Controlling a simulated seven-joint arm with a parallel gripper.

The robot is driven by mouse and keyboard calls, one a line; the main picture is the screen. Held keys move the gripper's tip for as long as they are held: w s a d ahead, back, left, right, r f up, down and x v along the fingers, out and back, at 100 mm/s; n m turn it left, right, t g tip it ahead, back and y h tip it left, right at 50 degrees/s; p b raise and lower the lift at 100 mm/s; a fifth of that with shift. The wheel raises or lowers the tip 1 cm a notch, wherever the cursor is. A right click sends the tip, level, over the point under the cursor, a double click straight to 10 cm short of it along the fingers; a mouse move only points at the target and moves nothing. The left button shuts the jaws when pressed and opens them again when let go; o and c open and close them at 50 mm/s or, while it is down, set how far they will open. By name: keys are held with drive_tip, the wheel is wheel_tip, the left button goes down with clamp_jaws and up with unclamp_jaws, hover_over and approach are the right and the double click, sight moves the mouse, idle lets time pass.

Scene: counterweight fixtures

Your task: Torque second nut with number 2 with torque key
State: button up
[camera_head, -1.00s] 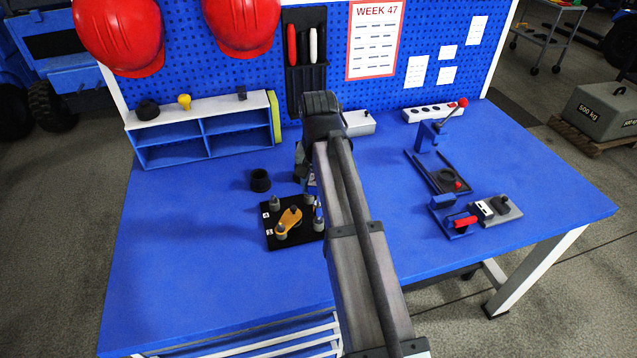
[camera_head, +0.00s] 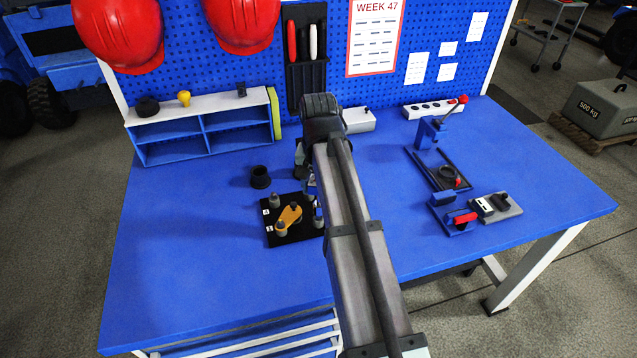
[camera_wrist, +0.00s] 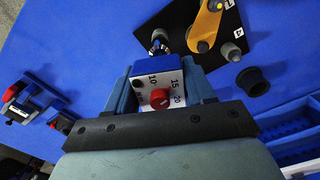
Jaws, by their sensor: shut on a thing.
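My gripper (camera_wrist: 164,88) is shut on the torque key (camera_wrist: 147,80), a block with a white scale face reading 10, 15, 20 and a red knob. The key's metal tip (camera_wrist: 158,46) points to the black plate (camera_wrist: 180,17), at its edge; whether it touches a nut cannot be told. The plate (camera_head: 281,239) carries a yellow piece (camera_head: 290,215) and several grey nuts, one at the near corner (camera_wrist: 232,52) in the wrist view. Number labels show, but I cannot make out a 2.
A black cup (camera_head: 260,177) stands behind the plate, left of my arm. A blue shelf (camera_head: 203,129) stands at the back left. Blue fixtures with a red handle (camera_head: 465,218) and a lever (camera_head: 455,104) stand right. The left front table is clear.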

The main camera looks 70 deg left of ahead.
drive_tip(key=shift+f, duration=0.95)
idle(0.7)
idle(0.5)
drive_tip(key=m, duration=0.5)
drive_tip(key=shift+m, duration=1.1)
drive_tip(key=shift+m, duration=1.3)
drive_tip(key=shift+r, duration=0.15)
drive_tip(key=shift+r, duration=1.9)
